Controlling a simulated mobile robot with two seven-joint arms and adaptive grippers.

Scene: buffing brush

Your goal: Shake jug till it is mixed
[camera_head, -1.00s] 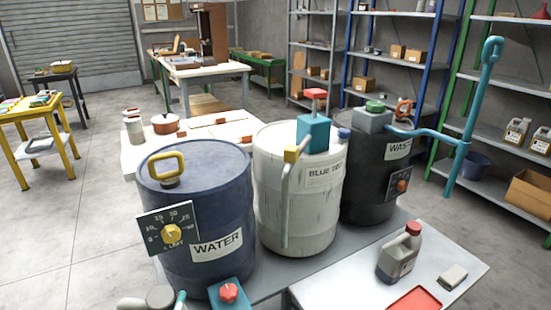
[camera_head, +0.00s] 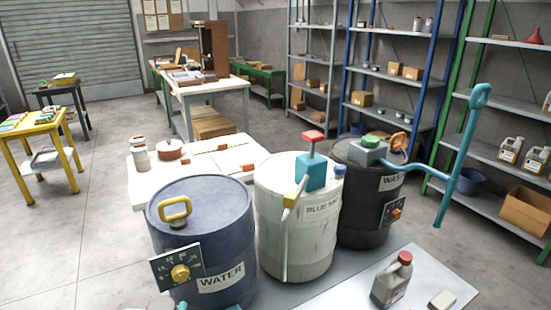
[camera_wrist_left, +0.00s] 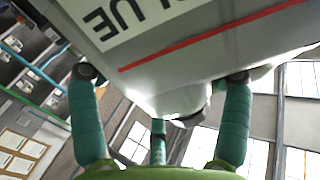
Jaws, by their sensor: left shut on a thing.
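In the left wrist view, my left gripper (camera_wrist_left: 163,78) has its green fingers on both sides of a pale grey container (camera_wrist_left: 215,72). The container has a red line and a white label reading BLUE, upside down in this view. It looks like a jug, but only part of it shows and its contents cannot be seen. The left gripper and this container are not clearly seen in the head view. Another grey jug with a red cap (camera_head: 391,281) stands upright on the front table in the head view. My right gripper is not in view.
A blue WATER drum (camera_head: 215,235), a white BLUE TINT drum (camera_head: 292,240) and a dark drum (camera_head: 365,215) stand in a row. The front table (camera_head: 440,270) carries a pale block (camera_head: 441,299). Shelves (camera_head: 510,95) line the right. Floor at left is open.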

